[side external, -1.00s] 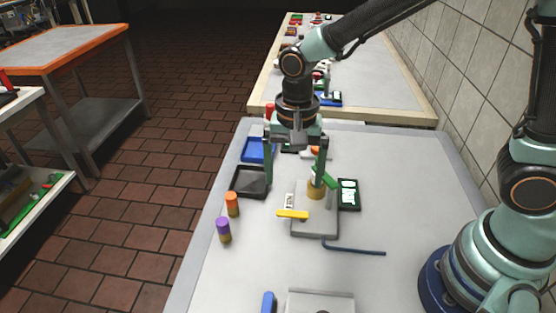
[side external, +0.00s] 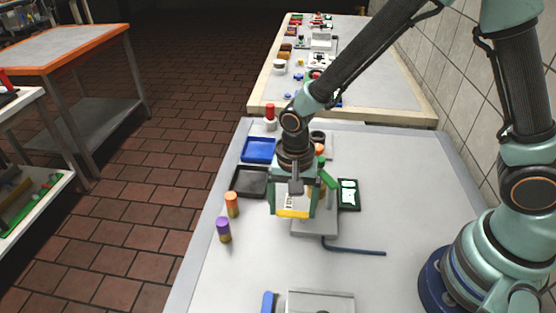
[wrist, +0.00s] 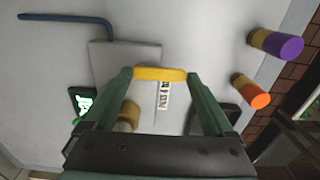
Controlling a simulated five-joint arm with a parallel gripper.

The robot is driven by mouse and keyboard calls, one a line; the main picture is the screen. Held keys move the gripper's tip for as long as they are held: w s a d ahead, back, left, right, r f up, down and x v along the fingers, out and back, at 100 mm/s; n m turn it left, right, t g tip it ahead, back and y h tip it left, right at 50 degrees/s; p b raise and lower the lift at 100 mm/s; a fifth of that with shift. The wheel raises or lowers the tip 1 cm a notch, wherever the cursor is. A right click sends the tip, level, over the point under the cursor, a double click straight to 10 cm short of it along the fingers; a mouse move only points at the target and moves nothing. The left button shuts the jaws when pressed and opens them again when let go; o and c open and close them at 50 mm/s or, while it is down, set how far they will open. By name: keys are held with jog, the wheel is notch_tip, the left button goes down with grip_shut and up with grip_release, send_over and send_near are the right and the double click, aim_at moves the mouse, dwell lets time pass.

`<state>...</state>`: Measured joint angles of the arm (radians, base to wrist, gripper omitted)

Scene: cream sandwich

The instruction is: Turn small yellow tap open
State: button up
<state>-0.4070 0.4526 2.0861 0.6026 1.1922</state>
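The small yellow tap handle (side external: 293,213) is a short flat bar at the left front of a grey block (side external: 315,228) on the table. It also shows in the wrist view (wrist: 160,73), lying crosswise between my fingertips. My gripper (side external: 291,208) is low over it, open, with one finger near each end of the bar. In the wrist view my gripper (wrist: 160,76) leaves almost no gap at the bar's ends; I cannot tell whether the fingers touch it. A white printed label (wrist: 164,95) lies beside the handle. My gripper hides part of the block in the side view.
A green handle (side external: 329,180) stands close to my gripper. Black (side external: 249,182) and blue (side external: 258,150) trays lie behind left. Orange (side external: 232,204) and purple (side external: 223,230) cylinders stand at the left edge. A bent blue rod (side external: 355,251) leaves the block; the table's right side is clear.

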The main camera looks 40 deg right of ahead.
jog(key=c, duration=0.6)
jog(key=n, duration=0.4)
jog(key=shift+s+a+n, duration=0.25)
jog(key=shift+s+n, duration=0.15)
jog(key=n, duration=0.2)
jog(key=s+n, duration=0.1)
jog(key=n, duration=0.1)
jog(key=shift+a+n, duration=0.1)
jog(key=shift+n, duration=0.2)
jog(key=n, duration=0.2)
jog(key=s+n, duration=0.1)
jog(key=n, duration=0.1)
jog(key=shift+s+d+n, duration=0.15)
jog(key=shift+d+n, duration=0.05)
jog(key=shift+n, duration=0.95)
jog(key=shift+s+d+n, duration=0.15)
jog(key=shift+n, duration=1)
